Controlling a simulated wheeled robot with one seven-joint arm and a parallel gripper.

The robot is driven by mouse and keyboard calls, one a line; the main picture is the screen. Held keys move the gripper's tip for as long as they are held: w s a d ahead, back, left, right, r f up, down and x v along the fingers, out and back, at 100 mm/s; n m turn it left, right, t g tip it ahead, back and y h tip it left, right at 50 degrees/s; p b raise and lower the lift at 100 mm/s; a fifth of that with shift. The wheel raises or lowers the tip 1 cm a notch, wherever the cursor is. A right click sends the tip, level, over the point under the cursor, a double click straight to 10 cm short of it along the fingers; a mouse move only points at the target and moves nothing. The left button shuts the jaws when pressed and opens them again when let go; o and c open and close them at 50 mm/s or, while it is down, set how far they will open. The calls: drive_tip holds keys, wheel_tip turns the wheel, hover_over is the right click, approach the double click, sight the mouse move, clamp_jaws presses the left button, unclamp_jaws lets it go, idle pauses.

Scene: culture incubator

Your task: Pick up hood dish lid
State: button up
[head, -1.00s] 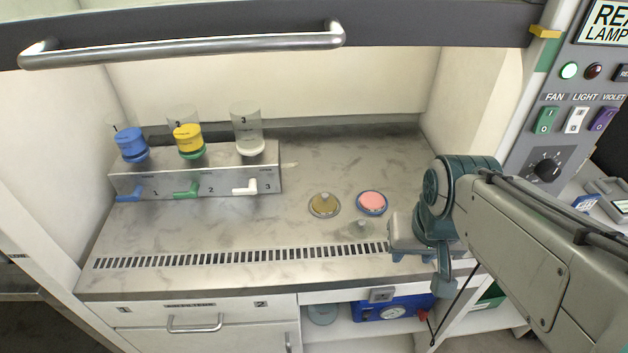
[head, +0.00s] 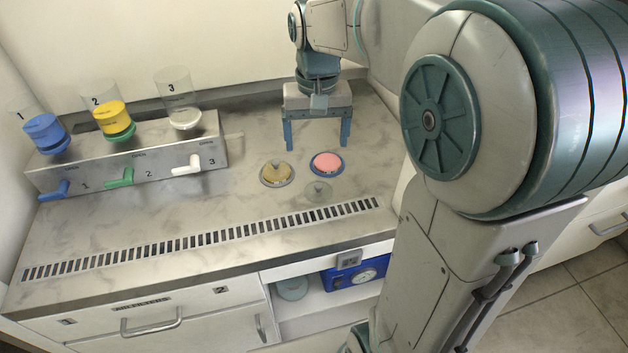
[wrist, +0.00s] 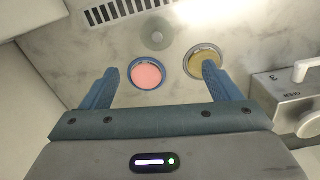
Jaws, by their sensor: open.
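The clear round dish lid (head: 319,191) with a small knob lies flat on the hood's worktop, just in front of the pink dish (head: 326,163). In the wrist view the lid (wrist: 157,38) shows as a faint grey disc beyond the fingertips. A tan dish (head: 277,174) sits left of the pink one; a clear knobbed cover seems to be on it. My gripper (head: 317,145) is open and empty, pointing down behind the dishes. In the wrist view its fingers (wrist: 161,70) are spread, with the pink dish (wrist: 146,73) between them and the tan dish (wrist: 202,62) near the right fingertip.
A metal dispenser block (head: 130,160) with three numbered cups and coloured levers stands on the left. A slotted vent grille (head: 210,238) runs along the worktop's front. The back wall is close behind my gripper. The worktop between block and dishes is clear.

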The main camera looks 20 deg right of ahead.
sight(319, 186)
drive_tip(key=f, duration=0.6)
drive_tip(key=f+b, duration=0.1)
drive_tip(key=f, duration=0.6)
drive_tip(key=shift+s+d, duration=0.2)
drive_tip(key=c, duration=1)
